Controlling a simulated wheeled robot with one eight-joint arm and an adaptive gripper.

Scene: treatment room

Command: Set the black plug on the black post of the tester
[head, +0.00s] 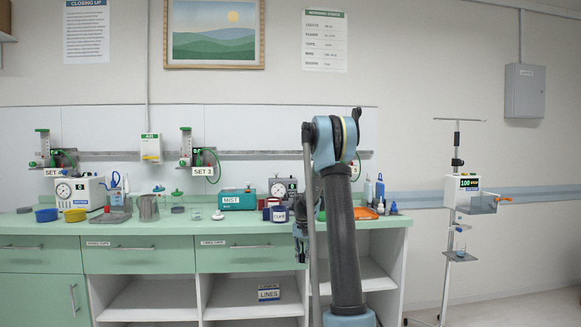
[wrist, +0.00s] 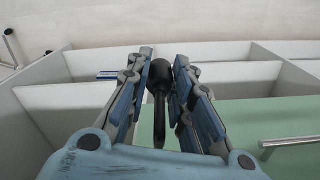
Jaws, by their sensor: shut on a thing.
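My gripper (wrist: 160,72) is shut on a black plug (wrist: 158,98) in the wrist view. The plug has a wide round head between the fingertips and a narrow stem running toward my palm. In the head view my gripper (head: 300,250) is partly behind my arm, in front of the counter's front edge; the plug cannot be made out there. A white device with a round dial (head: 283,187) stands on the counter just left of my arm and may be the tester. Another white dial box (head: 80,192) stands at the left. I cannot make out a black post on either.
The green counter (head: 180,225) has drawers and open white shelves (head: 250,300) below. A teal MIST box (head: 238,199), a dark blue labelled cup (head: 279,214), bowls and bottles stand on it. A wheeled stand (head: 455,220) is at the right, with free floor between.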

